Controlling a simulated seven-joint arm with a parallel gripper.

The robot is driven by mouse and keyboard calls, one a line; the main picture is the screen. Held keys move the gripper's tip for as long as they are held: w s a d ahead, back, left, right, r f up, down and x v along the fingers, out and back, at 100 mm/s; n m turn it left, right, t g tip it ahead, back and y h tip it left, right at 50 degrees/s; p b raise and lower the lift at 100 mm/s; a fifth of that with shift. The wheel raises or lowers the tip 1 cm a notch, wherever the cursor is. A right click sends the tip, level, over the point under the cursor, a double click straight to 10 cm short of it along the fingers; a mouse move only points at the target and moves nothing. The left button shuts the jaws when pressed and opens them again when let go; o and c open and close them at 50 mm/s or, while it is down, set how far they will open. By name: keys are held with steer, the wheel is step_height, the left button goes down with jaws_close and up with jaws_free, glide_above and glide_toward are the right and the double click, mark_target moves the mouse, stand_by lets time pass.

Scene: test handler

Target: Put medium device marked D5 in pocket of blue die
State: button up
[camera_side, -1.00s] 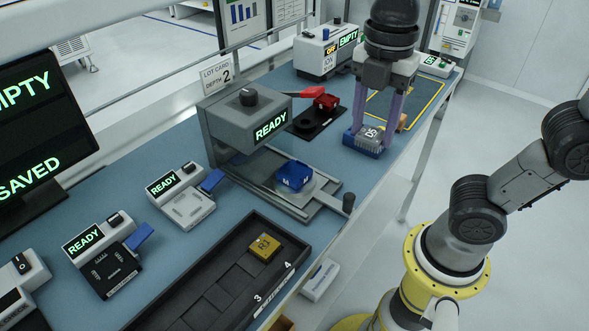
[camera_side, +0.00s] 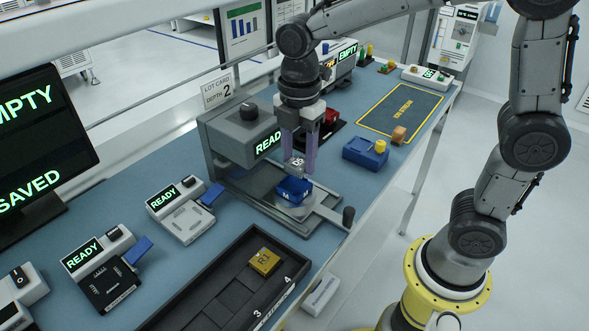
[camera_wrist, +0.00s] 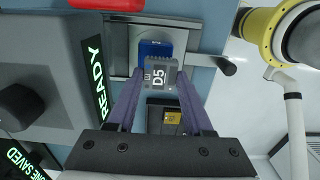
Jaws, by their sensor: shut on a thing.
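My gripper (camera_side: 299,158) is shut on the grey device marked D5 (camera_side: 298,164), between its two purple fingers. In the wrist view the D5 device (camera_wrist: 160,75) sits between the fingertips (camera_wrist: 161,78) with its label showing. It is held just above the blue die (camera_side: 293,190), which carries an M on its front and rests on the round plate of the press. In the wrist view the blue die (camera_wrist: 155,48) shows partly beyond the device. The die's pocket is hidden by the device, and I cannot tell whether they touch.
The press head (camera_side: 243,128), lit READY, stands close left of my gripper. A blue holder (camera_side: 362,155) with a yellow knob stands to the right. A black tray (camera_side: 205,285) holds a yellow R-marked block (camera_side: 263,262). A red die (camera_side: 331,117) sits behind.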

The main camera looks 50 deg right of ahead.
mark_target(294, 161)
steer(key=shift+w+f, duration=0.3)
steer(key=shift+f, duration=0.1)
steer(key=shift+w+a+f, duration=0.1)
steer(key=shift+w+f, duration=0.05)
steer(key=shift+f, duration=1.5)
steer(key=shift+f, duration=0.15)
steer(key=o, duration=1.3)
steer(key=shift+c, duration=0.2)
